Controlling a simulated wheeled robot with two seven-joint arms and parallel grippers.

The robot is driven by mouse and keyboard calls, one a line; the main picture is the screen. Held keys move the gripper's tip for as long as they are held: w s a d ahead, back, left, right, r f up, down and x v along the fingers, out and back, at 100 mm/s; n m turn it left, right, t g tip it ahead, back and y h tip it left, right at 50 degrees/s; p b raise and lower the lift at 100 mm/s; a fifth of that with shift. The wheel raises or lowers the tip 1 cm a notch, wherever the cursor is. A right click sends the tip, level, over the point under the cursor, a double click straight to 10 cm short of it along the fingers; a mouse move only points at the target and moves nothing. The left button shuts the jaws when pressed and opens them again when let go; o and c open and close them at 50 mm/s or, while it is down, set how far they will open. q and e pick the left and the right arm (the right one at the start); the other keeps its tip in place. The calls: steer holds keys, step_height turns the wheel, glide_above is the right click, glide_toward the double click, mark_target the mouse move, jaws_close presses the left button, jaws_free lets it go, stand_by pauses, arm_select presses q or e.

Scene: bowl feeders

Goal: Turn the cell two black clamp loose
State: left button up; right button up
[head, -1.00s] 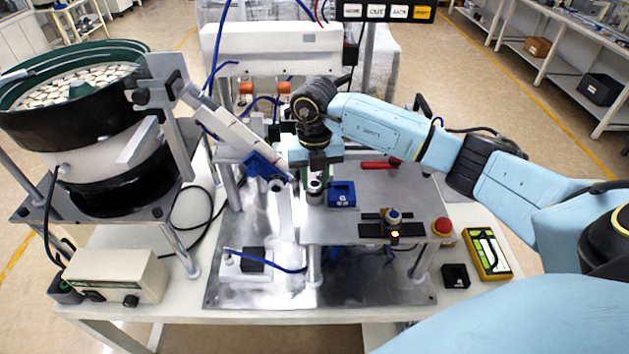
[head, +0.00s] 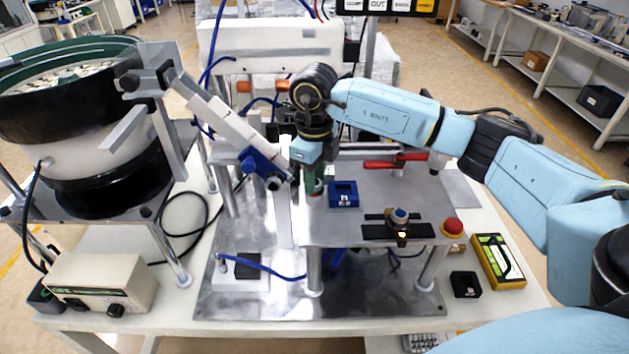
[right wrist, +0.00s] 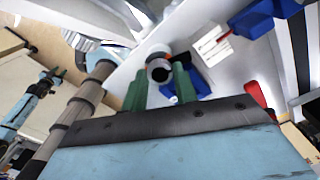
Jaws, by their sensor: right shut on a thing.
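My right gripper (head: 314,180) points down at the left part of the raised metal plate, just left of a small blue block. Its green fingers also show in the right wrist view (right wrist: 158,82), on either side of a short round piece with a pale grey rim and a black face, which I take as the black clamp (right wrist: 158,69). The fingers are shut on it. In the head view the fingers hide most of this piece. My left gripper is not in view.
The blue block (head: 343,194) sits close on the right, with a red-handled clamp (head: 395,162) behind. A slanted chute with a blue bracket (head: 262,167) is close on the left. A button fixture (head: 400,229) and red stop button (head: 452,228) are at front right.

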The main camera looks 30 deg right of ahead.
steer(key=shift+n+b, duration=0.5)
steer(key=shift+n, duration=0.6)
steer(key=o, duration=1)
steer(key=shift+c, duration=0.2)
step_height(320, 180, up, 14)
steer(key=shift+f+b, duration=0.25)
steer(key=shift+b, duration=0.2)
steer(key=shift+f, duration=0.1)
